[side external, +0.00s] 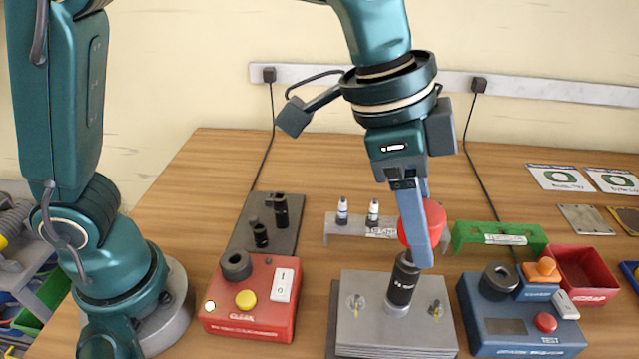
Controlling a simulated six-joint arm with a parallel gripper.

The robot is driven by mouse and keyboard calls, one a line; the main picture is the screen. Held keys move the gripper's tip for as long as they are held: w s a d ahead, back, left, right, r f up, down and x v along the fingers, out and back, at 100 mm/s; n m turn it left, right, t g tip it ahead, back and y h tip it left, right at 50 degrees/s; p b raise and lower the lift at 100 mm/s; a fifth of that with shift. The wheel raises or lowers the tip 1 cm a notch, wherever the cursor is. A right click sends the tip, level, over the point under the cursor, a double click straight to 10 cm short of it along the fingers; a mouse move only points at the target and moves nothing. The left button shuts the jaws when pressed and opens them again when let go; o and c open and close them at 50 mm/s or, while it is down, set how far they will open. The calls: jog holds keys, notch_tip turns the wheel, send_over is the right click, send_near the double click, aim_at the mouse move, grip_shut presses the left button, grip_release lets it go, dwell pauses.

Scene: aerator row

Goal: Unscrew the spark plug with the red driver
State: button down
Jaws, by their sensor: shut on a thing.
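My gripper (416,225) points down over the metal block and is shut on the red handle of the red driver (433,216). The driver stands roughly upright, with its black socket (403,284) reaching down to a round collar in the middle of the grey metal block (362,335). No spark plug shows at the socket's lower end; the socket and collar hide whatever is there. Two small plugs or terminals, one at the left (355,304) and one at the right (436,309), stand on the block's top, too small to tell exactly.
A red box marked "CLEAN" (229,318) stands left of the block, a blue tester box (500,325) right. Behind are a dark plate with black sockets (283,238), a small rack with bottles (332,228), a green stand (470,234) and a red scrap bin (590,289).

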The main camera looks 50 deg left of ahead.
jog(key=shift+n+t+y, duration=0.3)
jog(key=shift+n+t, duration=0.1)
jog(key=shift+n, duration=1)
jog(key=shift+n, duration=0.9)
jog(key=n+t+y, duration=0.1)
jog(key=n+y, duration=0.1)
jog(key=n, duration=0.3)
jog(key=shift+f, duration=0.1)
jog(key=shift+n, duration=0.5)
jog(key=shift+y, duration=0.3)
jog(key=shift+f+n+y, duration=0.1)
jog(key=shift+n+y, duration=0.3)
jog(key=shift+n, duration=0.7)
jog(key=n, duration=0.2)
jog(key=n+y, duration=0.1)
jog(key=n, duration=0.2)
jog(key=shift+s+g+y, duration=0.1)
jog(key=shift+g+y, duration=0.2)
jog(key=shift+g, duration=0.1)
